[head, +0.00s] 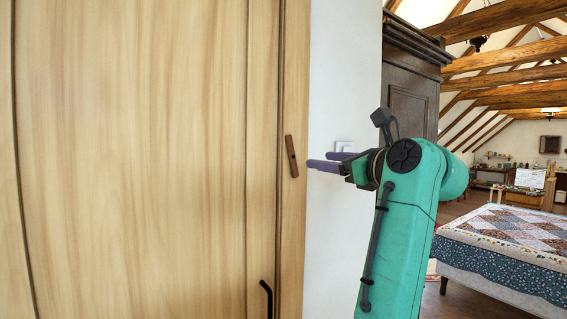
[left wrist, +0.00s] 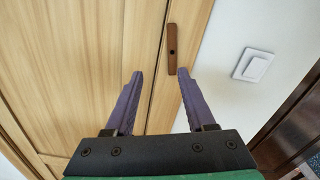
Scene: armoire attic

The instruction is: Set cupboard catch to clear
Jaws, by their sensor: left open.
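The cupboard catch (head: 291,156) is a small dark brown wooden bar on the cupboard's right frame strip. In the head view it is near upright, slightly tilted, with a pivot spot near its middle. In the left wrist view the catch (left wrist: 172,48) stands beyond the fingertips, near the gap between them. The cupboard door (head: 140,150) is pale wood and looks closed. My left gripper (head: 318,161) is open and empty, its purple fingers pointing at the catch from the right. It also shows in the left wrist view (left wrist: 160,72). My right gripper is not in view.
A black door handle (head: 267,298) is low on the door's right side. A white wall switch (left wrist: 253,64) is right of the catch. A dark armoire (head: 408,85) and a quilted bed (head: 500,245) stand at the right. White wall borders the frame.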

